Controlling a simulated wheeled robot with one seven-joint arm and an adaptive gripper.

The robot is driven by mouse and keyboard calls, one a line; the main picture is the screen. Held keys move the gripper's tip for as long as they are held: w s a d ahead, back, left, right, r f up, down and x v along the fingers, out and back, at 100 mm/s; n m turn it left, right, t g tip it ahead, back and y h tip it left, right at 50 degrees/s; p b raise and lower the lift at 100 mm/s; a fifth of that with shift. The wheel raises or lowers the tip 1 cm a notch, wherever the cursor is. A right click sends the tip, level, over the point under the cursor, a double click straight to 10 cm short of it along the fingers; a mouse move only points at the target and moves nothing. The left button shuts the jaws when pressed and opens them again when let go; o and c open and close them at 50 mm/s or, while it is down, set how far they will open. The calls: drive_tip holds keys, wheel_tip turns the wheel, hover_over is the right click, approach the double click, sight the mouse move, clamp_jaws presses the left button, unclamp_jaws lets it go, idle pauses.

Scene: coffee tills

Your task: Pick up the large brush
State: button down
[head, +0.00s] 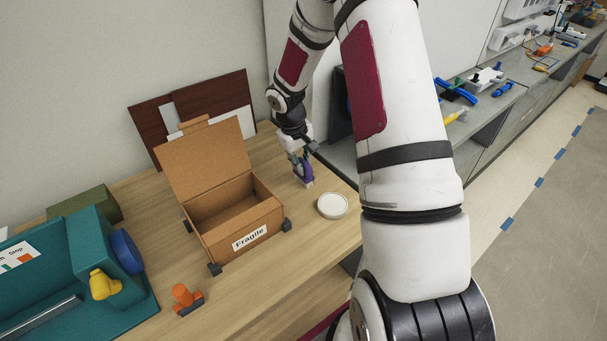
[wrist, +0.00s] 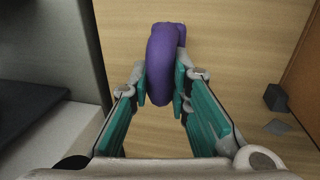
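A purple object that looks like the large brush (head: 306,170) is at my gripper (head: 298,156), beside the box at the back of the wooden table. Its lower end is pale and is at or close to the tabletop; I cannot tell whether it touches. In the wrist view the rounded purple handle (wrist: 164,65) fills the gap between the teal finger pads of my gripper (wrist: 163,85). Both pads appear to touch its sides. The lower part of the brush is hidden beneath the handle in the wrist view.
An open cardboard box (head: 240,238) marked Fragile stands left of the brush. A round white dish (head: 332,205) lies in front. An orange object (head: 184,296) and a teal case (head: 95,250) are farther left. A grey cabinet (wrist: 45,50) borders the table's other side.

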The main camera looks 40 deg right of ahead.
drive_tip(key=shift+r, duration=0.1)
wheel_tip(320, 180, up, 10)
drive_tip(key=shift+f+b, duration=0.1)
drive_tip(key=shift+b, duration=0.35)
drive_tip(key=c, duration=2)
unclamp_jaws()
drive_tip(key=shift+c, duration=0.2)
clamp_jaws()
